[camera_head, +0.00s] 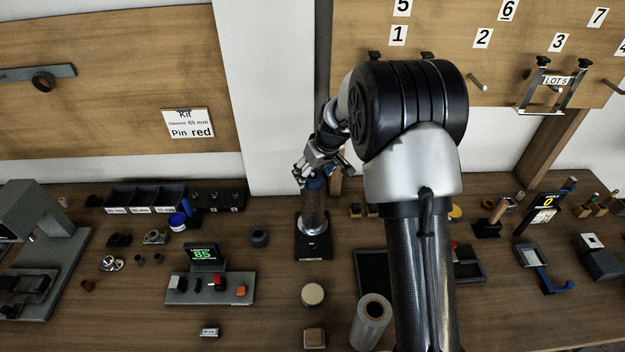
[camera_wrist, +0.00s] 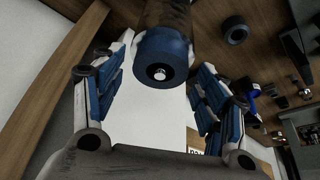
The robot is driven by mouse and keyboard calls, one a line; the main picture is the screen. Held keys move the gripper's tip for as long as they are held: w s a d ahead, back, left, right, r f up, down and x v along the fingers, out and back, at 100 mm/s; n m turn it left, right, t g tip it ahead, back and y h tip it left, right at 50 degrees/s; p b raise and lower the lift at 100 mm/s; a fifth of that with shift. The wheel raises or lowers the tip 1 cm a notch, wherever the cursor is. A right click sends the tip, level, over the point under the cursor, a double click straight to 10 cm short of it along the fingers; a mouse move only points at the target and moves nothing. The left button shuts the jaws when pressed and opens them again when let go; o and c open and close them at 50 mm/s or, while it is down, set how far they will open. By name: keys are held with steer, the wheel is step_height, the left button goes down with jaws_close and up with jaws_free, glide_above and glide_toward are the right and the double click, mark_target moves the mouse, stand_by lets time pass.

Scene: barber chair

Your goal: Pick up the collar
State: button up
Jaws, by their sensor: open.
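A blue ring-like piece (camera_wrist: 162,60), which looks like the collar, sits at the top of an upright post (camera_head: 313,212) on a black base (camera_head: 314,246). In the wrist view its round end faces the camera, with a small pale pin in a dark centre. My gripper (camera_head: 312,174) is at the top of the post. In the wrist view my gripper (camera_wrist: 163,82) is open, with one blue-padded finger on each side of the blue piece.
A dark ring (camera_head: 259,236) stands on the table left of the post. A display with a green reading (camera_head: 203,254) is farther left. A round pale-topped piece (camera_head: 313,294) and a clear roll (camera_head: 371,322) stand in front. Black bins (camera_head: 145,198) are at the back left.

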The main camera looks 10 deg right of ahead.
steer(key=shift+w+f, duration=0.1)
steer(key=shift+f, duration=0.2)
steer(key=shift+c, duration=0.2)
steer(key=c, duration=1.1)
